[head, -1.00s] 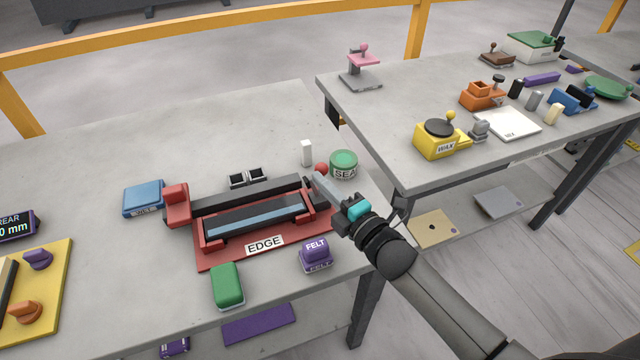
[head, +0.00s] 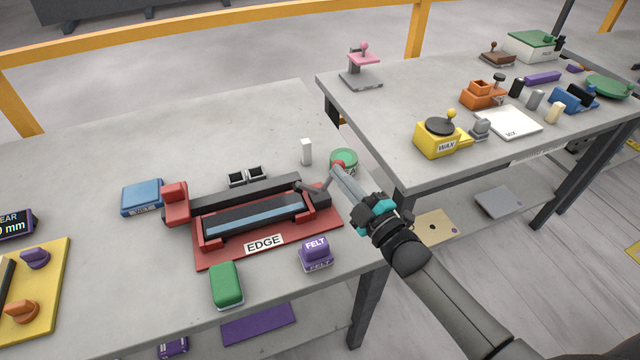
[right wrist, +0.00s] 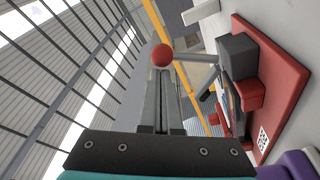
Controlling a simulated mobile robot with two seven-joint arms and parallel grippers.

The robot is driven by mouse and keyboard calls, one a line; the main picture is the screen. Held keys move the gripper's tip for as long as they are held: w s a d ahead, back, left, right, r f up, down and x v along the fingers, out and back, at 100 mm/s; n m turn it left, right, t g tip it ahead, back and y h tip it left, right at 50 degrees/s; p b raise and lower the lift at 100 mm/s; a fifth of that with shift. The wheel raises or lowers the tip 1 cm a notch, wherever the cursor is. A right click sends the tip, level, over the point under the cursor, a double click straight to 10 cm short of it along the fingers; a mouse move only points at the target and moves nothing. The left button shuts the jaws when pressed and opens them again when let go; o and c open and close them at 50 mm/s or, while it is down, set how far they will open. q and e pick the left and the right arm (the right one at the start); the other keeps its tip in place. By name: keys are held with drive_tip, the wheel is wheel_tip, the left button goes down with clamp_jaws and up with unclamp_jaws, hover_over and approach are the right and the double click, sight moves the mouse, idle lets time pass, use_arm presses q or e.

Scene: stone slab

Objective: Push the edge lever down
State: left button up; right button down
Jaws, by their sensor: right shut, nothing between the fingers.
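The edge device is a red base plate (head: 280,252) with an EDGE label, dark bars and a pale blue strip, at the middle of the near table. Its lever (head: 326,184) is a thin grey rod at the right end, tilted up to the right and topped by a red ball knob (head: 338,165). My right gripper (head: 341,173) is shut and empty, its fingertips at the knob. In the right wrist view the knob (right wrist: 162,55) shows just beyond the closed fingertips (right wrist: 162,76); whether they touch I cannot tell. My left gripper is not in view.
A green tin (head: 346,157) stands right behind the knob, and a white block (head: 306,152) behind the device. A purple FELT block (head: 316,254) and green block (head: 226,285) sit in front, a blue block (head: 143,197) at left. A second table (head: 400,105) stands at right.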

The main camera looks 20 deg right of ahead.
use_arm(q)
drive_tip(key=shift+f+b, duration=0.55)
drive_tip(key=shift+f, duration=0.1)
use_arm(e)
drive_tip(key=d+m, duration=0.1)
drive_tip(key=f+m, duration=0.1)
drive_tip(key=d+m, duration=0.1)
drive_tip(key=m, duration=0.1)
drive_tip(key=shift+d+f+t+h, duration=0.3)
drive_tip(key=shift+t+h, duration=0.1)
